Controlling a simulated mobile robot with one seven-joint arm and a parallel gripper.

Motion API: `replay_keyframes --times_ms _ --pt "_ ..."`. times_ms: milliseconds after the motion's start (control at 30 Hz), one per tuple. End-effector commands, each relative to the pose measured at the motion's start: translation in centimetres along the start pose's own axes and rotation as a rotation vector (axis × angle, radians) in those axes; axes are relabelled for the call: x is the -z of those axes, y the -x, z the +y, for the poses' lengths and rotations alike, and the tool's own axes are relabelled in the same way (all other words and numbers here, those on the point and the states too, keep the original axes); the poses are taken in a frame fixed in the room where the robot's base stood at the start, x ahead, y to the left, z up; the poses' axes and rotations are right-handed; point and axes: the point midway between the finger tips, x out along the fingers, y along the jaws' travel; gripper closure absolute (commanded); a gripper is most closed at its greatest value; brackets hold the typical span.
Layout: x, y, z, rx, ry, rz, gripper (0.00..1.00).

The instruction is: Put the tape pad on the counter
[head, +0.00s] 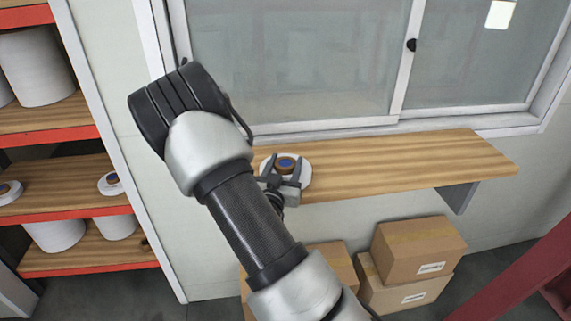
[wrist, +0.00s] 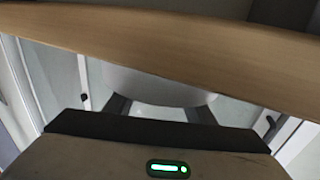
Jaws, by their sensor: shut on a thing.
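The tape pad (head: 305,174) is a white disc with a brown and blue core. In the head view it shows at the left end of the wooden counter (head: 410,163), overlapping its front edge. My gripper (head: 283,172) is shut on the tape pad, with a dark finger on each side of the core. In the wrist view the pad's pale rounded side (wrist: 160,88) shows between my fingers (wrist: 153,110), close against the counter's edge (wrist: 150,50). I cannot tell whether the pad touches the counter. My arm hides the counter's left end.
A sliding window (head: 300,60) stands behind the counter, whose middle and right are bare. Cardboard boxes (head: 420,250) are stacked below. A shelf rack (head: 70,135) at the left holds white rolls and more pads. A red beam (head: 520,265) is at the lower right.

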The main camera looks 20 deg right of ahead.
Motion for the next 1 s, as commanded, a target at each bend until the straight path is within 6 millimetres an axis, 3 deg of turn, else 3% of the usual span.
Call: replay_keyframes --times_ms 300,333,433,800,1000 --pt "-0.4 0.0 0.0 0.0 -0.001 0.002 0.8" --pt "-0.3 0.0 0.0 0.0 0.0 0.0 0.46" --pt "-0.2 0.0 0.0 0.001 0.0 0.0 0.32" --pt "0.4 0.0 0.0 0.0 0.0 0.0 0.32" --pt "-0.1 3.5 -0.1 0.004 0.001 -0.003 0.32"
